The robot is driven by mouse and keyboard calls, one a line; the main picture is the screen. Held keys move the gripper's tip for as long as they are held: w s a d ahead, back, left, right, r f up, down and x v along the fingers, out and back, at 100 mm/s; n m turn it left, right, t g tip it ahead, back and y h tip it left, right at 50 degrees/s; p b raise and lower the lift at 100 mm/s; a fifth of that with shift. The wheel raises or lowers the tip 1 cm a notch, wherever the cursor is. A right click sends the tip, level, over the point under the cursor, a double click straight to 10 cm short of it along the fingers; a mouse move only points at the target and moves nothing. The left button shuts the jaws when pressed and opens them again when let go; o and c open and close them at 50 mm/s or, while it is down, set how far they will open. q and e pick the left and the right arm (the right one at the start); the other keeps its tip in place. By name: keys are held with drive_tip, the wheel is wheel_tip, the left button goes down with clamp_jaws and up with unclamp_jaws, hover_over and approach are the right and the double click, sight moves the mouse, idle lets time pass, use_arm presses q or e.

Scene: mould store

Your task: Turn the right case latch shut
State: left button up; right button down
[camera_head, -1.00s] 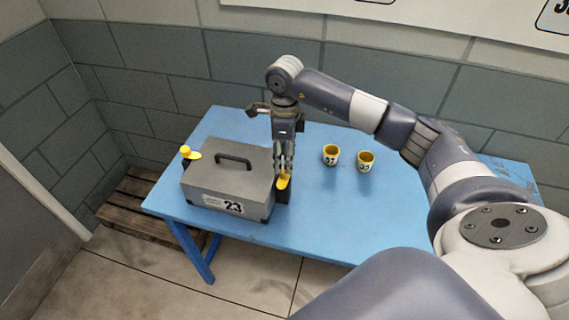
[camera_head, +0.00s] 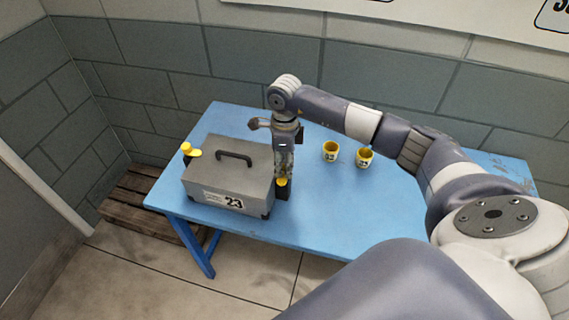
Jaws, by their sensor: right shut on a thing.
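A grey case (camera_head: 226,177) with a dark handle (camera_head: 235,156) on its lid and a "23" label on its front stands on the blue table (camera_head: 320,215). A yellow latch (camera_head: 282,182) is at the case's right side. My right gripper (camera_head: 282,176) points down beside that side and is shut on the right latch, partly hiding it. Another yellow latch (camera_head: 190,151) shows at the case's left side. My left gripper does not show.
A wooden pallet (camera_head: 140,200) lies on the floor left of the table. The table's front right is clear.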

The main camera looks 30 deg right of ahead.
drive_tip(key=shift+m, duration=0.3)
drive_tip(key=m+b, duration=0.2)
drive_tip(key=m, duration=0.1)
drive_tip(key=m+b, duration=0.1)
drive_tip(key=m, duration=0.4)
drive_tip(key=shift+b, duration=0.3)
drive_tip(key=m+b, duration=0.1)
drive_tip(key=m, duration=0.8)
drive_tip(key=shift+d+b, duration=0.1)
drive_tip(key=shift+b, duration=0.25)
drive_tip(key=shift+r+m, duration=0.1)
drive_tip(key=shift+m, duration=0.3)
drive_tip(key=c, duration=1.3)
unclamp_jaws()
wheel_tip(320, 180, up, 12)
drive_tip(key=shift+f, duration=0.1)
